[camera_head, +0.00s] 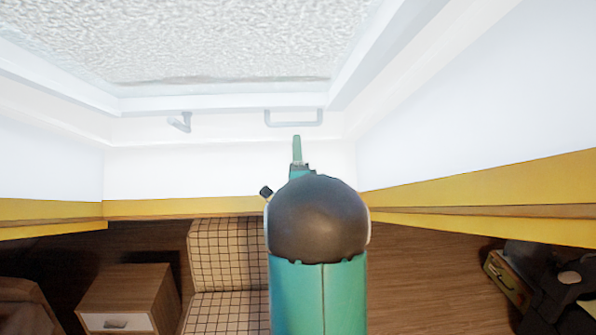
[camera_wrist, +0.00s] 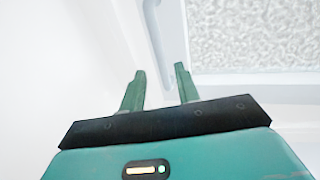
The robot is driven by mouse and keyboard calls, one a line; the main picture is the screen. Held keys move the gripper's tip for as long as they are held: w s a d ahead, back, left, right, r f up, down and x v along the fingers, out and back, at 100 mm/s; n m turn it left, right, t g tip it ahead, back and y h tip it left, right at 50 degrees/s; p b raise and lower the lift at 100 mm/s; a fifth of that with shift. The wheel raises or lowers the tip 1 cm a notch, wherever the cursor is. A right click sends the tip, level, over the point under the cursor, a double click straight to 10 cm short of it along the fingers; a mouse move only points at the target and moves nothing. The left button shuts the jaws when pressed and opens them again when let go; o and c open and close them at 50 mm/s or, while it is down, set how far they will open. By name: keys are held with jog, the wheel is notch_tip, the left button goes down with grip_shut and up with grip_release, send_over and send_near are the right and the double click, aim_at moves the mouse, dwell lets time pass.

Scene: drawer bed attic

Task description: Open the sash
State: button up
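The sash is a white-framed skylight window with frosted, textured glass (camera_head: 200,40), overhead in the head view. It also shows at the upper right of the wrist view (camera_wrist: 250,35). A pale bar handle (camera_head: 293,123) is fixed on its lower frame, and a small latch-like fitting (camera_head: 180,122) sits to its left. My gripper (camera_head: 297,145) points up just below the bar handle.
White sloped walls of the window recess close in on both sides, with a yellow trim band (camera_head: 165,207) below. Lower down are a wooden drawer unit (camera_head: 130,290), a checkered seat (camera_head: 228,255) and dark items (camera_head: 560,280) at the right. The recess around my gripper is clear.

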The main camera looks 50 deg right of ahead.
jog(key=v, duration=0.6)
jog(key=shift+s+a+f, duration=0.2)
jog(key=shift+f, duration=0.05)
